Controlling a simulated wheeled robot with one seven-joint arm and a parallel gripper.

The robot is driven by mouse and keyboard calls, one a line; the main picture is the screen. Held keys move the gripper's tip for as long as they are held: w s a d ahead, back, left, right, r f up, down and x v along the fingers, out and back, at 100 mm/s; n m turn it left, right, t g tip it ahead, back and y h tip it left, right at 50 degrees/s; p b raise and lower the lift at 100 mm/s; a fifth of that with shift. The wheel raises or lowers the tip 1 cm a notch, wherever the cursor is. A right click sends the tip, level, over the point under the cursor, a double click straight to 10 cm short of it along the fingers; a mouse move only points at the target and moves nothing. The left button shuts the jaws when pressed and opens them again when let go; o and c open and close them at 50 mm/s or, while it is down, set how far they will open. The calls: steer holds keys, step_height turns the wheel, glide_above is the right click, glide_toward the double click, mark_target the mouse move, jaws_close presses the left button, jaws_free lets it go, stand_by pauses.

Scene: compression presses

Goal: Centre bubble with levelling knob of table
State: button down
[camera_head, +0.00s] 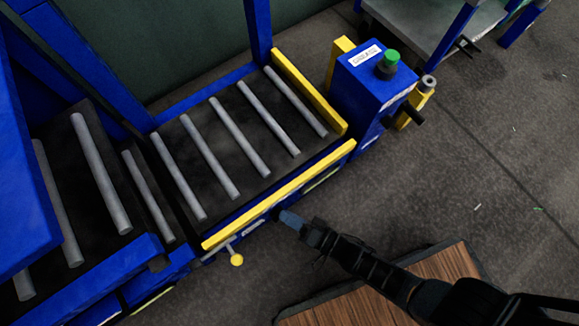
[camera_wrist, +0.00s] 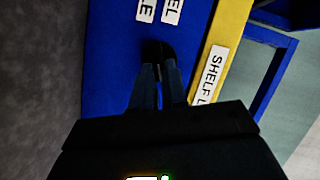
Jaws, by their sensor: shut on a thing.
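The roller table (camera_head: 225,147) has a dark top, grey rollers and yellow edge bars. My gripper (camera_head: 283,216) reaches its blue front side, below the front yellow bar. In the wrist view, my gripper (camera_wrist: 158,72) is shut on a black knob (camera_wrist: 157,48) on a blue panel. A white label (camera_wrist: 172,10) ending in "EL" and another ending in "LE" sit beside the knob. The fingers hide part of the knob. A thin pale greenish strip (camera_head: 321,180) shows under the yellow bar in the head view; I cannot make out a bubble in it.
A yellow-knobbed lever (camera_head: 236,259) sticks out left of my gripper. A blue post (camera_head: 372,80) with a green button (camera_head: 388,62) stands at the table's right. A wooden-topped platform (camera_head: 445,275) lies on the floor below. In the wrist view, a yellow bar (camera_wrist: 222,42) carries a "SHELF L" label.

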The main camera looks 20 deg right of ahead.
steer(key=shift+w+a+m, duration=0.1)
steer(key=shift+w+m, duration=0.1)
steer(key=shift+m, duration=0.1)
stand_by(0.4)
steer(key=c, duration=1.2)
jaws_free()
steer(key=shift+o, duration=0.2)
steer(key=shift+s, duration=0.1)
